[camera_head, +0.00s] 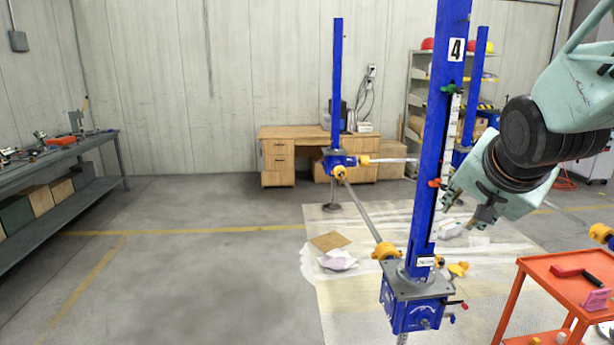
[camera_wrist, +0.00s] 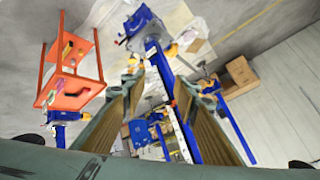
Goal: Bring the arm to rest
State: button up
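My arm reaches in from the right in the head view. My gripper (camera_head: 459,211) hangs in the air, pointing down and left, just right of the blue jack column (camera_head: 449,75) marked 4. In the wrist view my gripper (camera_wrist: 169,85) has its two fingers well apart with nothing held between them. The blue column (camera_wrist: 160,62) shows beyond the gap between the fingers. I cannot tell the exact distance from the gripper to the column.
The jack's blue gearbox (camera_head: 415,304) and yellow-ended shafts stand below. An orange cart (camera_head: 540,265) with tools is at lower right. Another blue column (camera_head: 337,85) stands before a wooden desk (camera_head: 277,160).

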jog(key=s+a+f+n+g, duration=0.1)
jog(key=s+a+n, duration=0.2)
jog(key=s, duration=0.8)
jog(key=s+a+f+n+g+y+b, duration=0.1)
jog(key=s+a, duration=0.4)
jog(key=s, duration=0.7)
jog(key=s+a+f+n+g+y+b, duration=0.1)
jog(key=s+a+n+g, duration=0.2)
jog(key=s, duration=0.8)
jog(key=shift+s+a+f+n, duration=0.25)
jog(key=shift+a+n, duration=0.6)
jog(key=shift+n, duration=0.35)
